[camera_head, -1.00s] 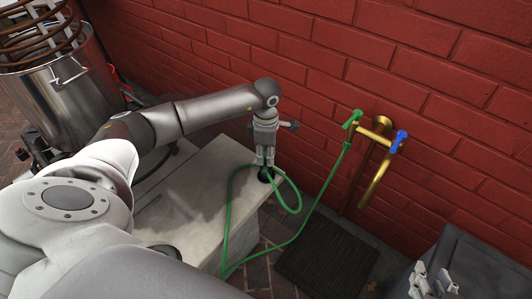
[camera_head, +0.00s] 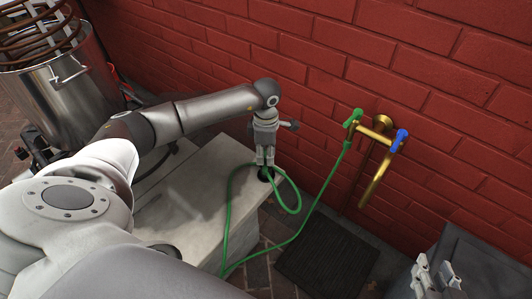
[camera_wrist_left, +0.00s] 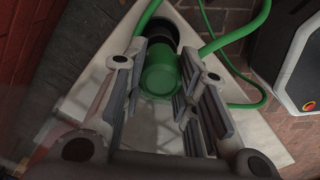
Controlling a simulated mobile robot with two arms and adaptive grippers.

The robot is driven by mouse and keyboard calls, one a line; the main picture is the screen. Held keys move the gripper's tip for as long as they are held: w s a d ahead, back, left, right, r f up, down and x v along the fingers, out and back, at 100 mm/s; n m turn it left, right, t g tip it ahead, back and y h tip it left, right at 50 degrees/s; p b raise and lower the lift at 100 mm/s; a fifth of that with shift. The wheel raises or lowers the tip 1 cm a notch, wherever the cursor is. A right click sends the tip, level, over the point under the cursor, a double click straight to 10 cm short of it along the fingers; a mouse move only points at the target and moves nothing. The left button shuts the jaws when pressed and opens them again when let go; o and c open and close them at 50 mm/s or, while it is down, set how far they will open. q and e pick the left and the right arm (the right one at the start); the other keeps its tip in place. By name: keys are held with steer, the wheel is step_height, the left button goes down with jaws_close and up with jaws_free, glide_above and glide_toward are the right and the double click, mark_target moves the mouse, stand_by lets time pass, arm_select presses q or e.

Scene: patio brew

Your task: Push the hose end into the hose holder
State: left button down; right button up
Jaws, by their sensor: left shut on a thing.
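The green hose (camera_head: 228,215) runs from the tap in loops to my left gripper (camera_head: 265,162), which points down over the right end of the pale worktop. In the left wrist view, the green hose end (camera_wrist_left: 160,75) is between the fingers of my left gripper (camera_wrist_left: 158,95), which are shut on it. A dark round piece (camera_wrist_left: 160,32) shows just beyond the hose end; it may be the hose holder, and I cannot tell whether the hose end is in it. My right gripper (camera_head: 437,277) is at the bottom right, its fingers apart and empty.
The brass tap (camera_head: 375,150) with green and blue handles is on the red brick wall (camera_head: 300,60). The pale worktop (camera_head: 190,205) is mostly bare. A steel pot (camera_head: 70,105) stands at the left, a dark mat (camera_head: 328,262) lies on the floor, and a grey box (camera_head: 490,265) stands bottom right.

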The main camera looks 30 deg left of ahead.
arm_select(q)
steer(key=c, duration=1.1)
jaws_free()
step_height(320, 180, up, 12)
steer(key=shift+r, duration=0.1)
